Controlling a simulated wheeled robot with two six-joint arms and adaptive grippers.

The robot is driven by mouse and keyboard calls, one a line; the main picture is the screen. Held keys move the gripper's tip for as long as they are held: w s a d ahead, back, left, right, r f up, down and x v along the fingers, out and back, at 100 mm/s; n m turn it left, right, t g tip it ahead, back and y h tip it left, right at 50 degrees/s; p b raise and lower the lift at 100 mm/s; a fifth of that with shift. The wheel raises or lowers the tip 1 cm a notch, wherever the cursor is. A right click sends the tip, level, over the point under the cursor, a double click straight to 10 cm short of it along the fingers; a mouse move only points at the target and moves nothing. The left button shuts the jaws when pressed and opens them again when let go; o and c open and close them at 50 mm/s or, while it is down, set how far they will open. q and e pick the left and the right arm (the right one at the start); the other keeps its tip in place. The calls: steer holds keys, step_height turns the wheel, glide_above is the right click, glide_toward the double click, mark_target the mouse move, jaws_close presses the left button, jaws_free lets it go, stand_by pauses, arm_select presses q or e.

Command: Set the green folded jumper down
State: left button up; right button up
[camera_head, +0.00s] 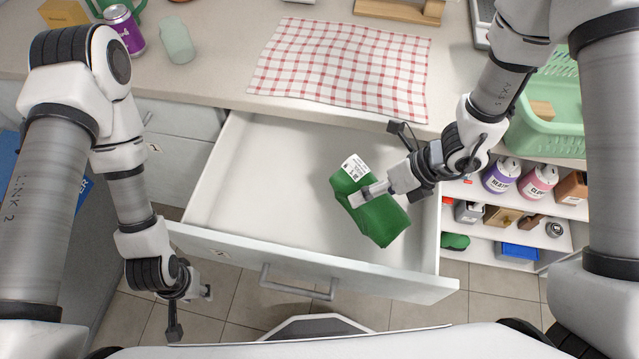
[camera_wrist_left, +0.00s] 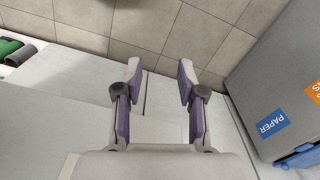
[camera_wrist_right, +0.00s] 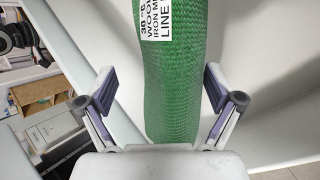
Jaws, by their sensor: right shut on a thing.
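The green folded jumper (camera_head: 378,220) has a white printed label and lies tilted within the right part of the open white drawer (camera_head: 265,185). My right gripper (camera_head: 362,196) is shut on the jumper from above. In the right wrist view the green knit (camera_wrist_right: 172,95) stands between the two fingers. I cannot tell whether the jumper touches the drawer floor. My left gripper (camera_head: 192,291) is open and empty, outside the drawer beyond its front left corner. Its spread fingers also show in the left wrist view (camera_wrist_left: 159,78).
The left half of the drawer is clear. A red checked cloth (camera_head: 340,70) lies on the counter behind. A purple can (camera_head: 125,30) and a pale green cup (camera_head: 176,40) stand at the left. A green basket (camera_head: 545,130) and shelves with bottles (camera_head: 500,175) are at the right.

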step_height(320, 180, down, 11)
steer(key=shift+a+r+p, duration=0.1)
steer(key=shift+r+p, duration=0.05)
steer(key=shift+p, duration=0.2)
steer(key=o, duration=1)
arm_select(q)
steer(key=shift+a+f, duration=0.1)
steer(key=shift+f, duration=0.05)
arm_select(e)
steer(key=shift+o, duration=0.4)
arm_select(q)
steer(key=shift+w, duration=0.1)
arm_select(e)
steer(key=shift+r, duration=0.15)
arm_select(q)
steer(key=shift+r+p, duration=0.35)
steer(key=shift+r, duration=0.1)
arm_select(e)
steer(key=v, duration=1.1)
steer(key=shift+d+r, duration=0.3)
